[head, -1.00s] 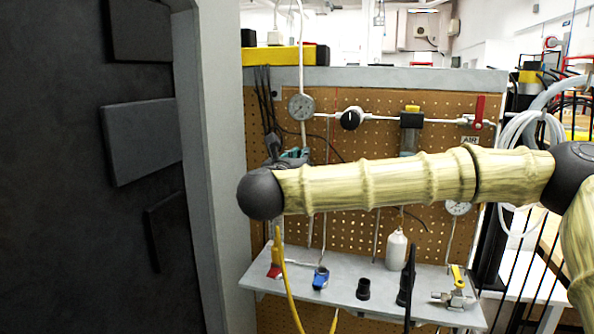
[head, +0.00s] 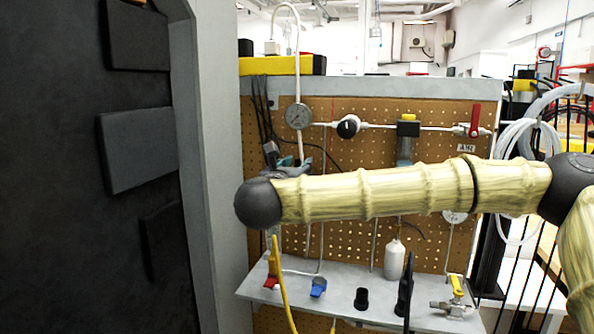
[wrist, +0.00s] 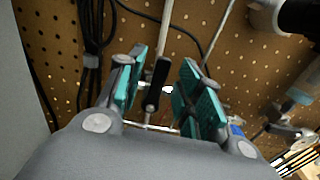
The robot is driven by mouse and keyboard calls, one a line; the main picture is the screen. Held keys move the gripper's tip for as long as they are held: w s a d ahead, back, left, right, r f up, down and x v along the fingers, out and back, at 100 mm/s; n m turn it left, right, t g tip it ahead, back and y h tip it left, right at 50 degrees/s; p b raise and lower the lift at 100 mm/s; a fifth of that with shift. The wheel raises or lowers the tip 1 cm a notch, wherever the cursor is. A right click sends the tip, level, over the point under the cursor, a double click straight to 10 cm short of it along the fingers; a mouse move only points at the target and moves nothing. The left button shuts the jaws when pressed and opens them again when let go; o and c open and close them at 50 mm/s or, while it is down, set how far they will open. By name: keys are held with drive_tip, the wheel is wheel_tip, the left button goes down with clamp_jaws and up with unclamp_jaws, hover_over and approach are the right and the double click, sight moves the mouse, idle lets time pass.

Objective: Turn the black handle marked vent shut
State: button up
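A black lever handle (wrist: 155,86) shows in the wrist view, between the two teal finger pads and beyond them, in front of the pegboard. No vent marking is readable on it. In the head view I cannot make it out; my gripper and arm cover that area. My gripper (wrist: 160,90) is open, its pads on either side of the handle with visible gaps. I cannot tell how deep the handle reaches between them. In the head view my gripper (head: 276,158) is small and partly hidden behind my arm, at the pegboard's left side.
The pegboard (head: 380,155) carries a gauge (head: 298,116), a black round knob (head: 348,127) and a red handle (head: 475,120). Black cables (wrist: 92,40) hang left of my gripper. A grey shelf (head: 335,298) below holds a white bottle (head: 394,260). A dark cabinet (head: 85,230) stands left.

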drive_tip(key=v, duration=1.2)
idle(1.3)
